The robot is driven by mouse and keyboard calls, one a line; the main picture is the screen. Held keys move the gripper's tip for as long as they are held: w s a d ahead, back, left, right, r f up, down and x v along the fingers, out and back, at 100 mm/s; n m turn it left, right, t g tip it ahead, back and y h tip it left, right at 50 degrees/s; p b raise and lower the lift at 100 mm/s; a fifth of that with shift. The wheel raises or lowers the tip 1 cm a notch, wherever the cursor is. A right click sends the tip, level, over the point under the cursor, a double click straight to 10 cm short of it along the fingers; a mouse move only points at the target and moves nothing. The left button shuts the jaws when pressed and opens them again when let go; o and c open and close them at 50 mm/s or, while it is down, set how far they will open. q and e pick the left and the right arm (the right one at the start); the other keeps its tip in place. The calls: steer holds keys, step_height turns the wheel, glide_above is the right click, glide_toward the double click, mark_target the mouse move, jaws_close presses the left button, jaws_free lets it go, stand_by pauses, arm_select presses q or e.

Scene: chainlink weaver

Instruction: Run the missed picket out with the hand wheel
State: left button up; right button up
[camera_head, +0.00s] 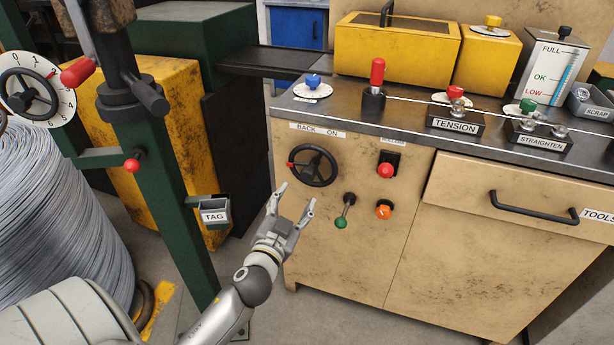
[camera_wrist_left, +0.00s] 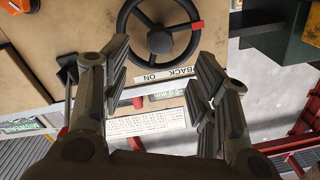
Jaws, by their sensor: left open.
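A black three-spoked hand wheel (camera_head: 316,180) with a red mark on its left rim sits on the tan cabinet front (camera_head: 345,265), under a label reading BACK and ON. My left gripper (camera_head: 294,196) is open and empty just in front of and below this wheel, its fingers pointing toward it. In the left wrist view the same wheel (camera_wrist_left: 160,41) appears beyond the two spread fingers (camera_wrist_left: 160,55), with the red mark now at its right; I see no contact. I cannot make out a picket in either view. My right gripper is not in view.
A green-knobbed lever (camera_head: 342,222), a red button (camera_head: 385,170) and an orange knob (camera_head: 383,210) are right of the wheel. Further left, a numbered dial with another wheel (camera_head: 28,93), a green post (camera_head: 170,200) and a wire coil (camera_head: 55,215) stand close to my left arm.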

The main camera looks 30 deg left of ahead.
mark_target(307, 178)
arm_select(q)
steer(key=x, duration=1)
steer(key=shift+w, duration=0.3)
jaws_close()
